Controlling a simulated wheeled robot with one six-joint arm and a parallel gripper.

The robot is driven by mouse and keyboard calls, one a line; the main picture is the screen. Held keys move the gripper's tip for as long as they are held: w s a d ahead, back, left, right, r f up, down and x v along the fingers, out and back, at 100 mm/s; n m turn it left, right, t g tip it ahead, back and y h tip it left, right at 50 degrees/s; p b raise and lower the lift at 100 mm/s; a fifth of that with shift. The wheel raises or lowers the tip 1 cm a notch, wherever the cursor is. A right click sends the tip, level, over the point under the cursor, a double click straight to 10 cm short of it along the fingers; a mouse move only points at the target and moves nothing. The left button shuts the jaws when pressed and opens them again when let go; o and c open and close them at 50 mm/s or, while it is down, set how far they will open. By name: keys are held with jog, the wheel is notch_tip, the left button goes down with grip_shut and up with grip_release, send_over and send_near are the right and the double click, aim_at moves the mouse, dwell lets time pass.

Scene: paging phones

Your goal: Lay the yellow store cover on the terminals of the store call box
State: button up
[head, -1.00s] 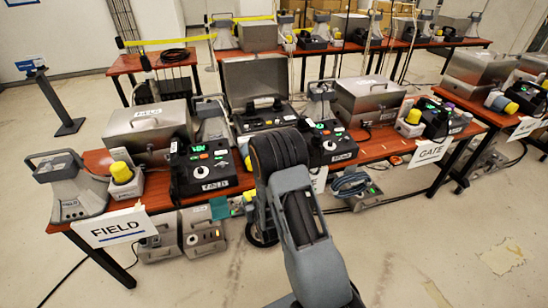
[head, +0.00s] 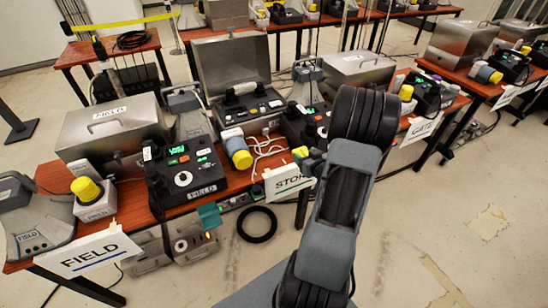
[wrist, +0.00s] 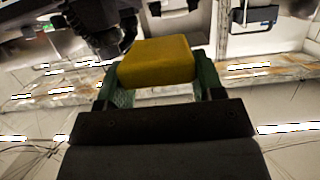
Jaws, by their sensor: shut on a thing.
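My gripper (wrist: 160,84) is shut on a yellow block-shaped cover (wrist: 157,62), with a green pad against each side of it. In the head view the cover (head: 300,152) shows as a small yellow patch at the end of my arm, just above the STORE sign. The dark call box with a green display (head: 300,122) behind that sign seems to be the store call box. The cover is in front of it, and I cannot tell the gap. My arm hides its right part, and I cannot make out its terminals.
The field call box (head: 205,178) and a yellow-capped cylinder (head: 238,150) stand to the left. The STORE sign (head: 288,180) hangs at the table's front edge. An open metal case (head: 235,62) stands behind. Grey units and a black ring (head: 257,224) are below the table.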

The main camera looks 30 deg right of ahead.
jog(key=shift+a+f, duration=0.15)
jog(key=shift+a, duration=0.05)
jog(key=a+f+x, duration=0.1)
jog(key=x, duration=0.8)
send_over(280, 163)
jog(key=s, duration=0.2)
jog(key=f, duration=0.4)
jog(key=shift+w+f, duration=0.25)
jog(key=shift+f, duration=0.1)
jog(key=shift+w+f, duration=0.25)
jog(key=shift+f, duration=0.1)
jog(key=f, duration=0.1)
jog(key=w+f, duration=0.1)
jog(key=f, duration=0.1)
jog(key=shift+p, duration=0.3)
jog(key=shift+s+f, duration=0.1)
jog(key=shift+f, duration=0.15)
jog(key=shift+f+b, duration=0.3)
jog(key=shift+b, duration=0.1)
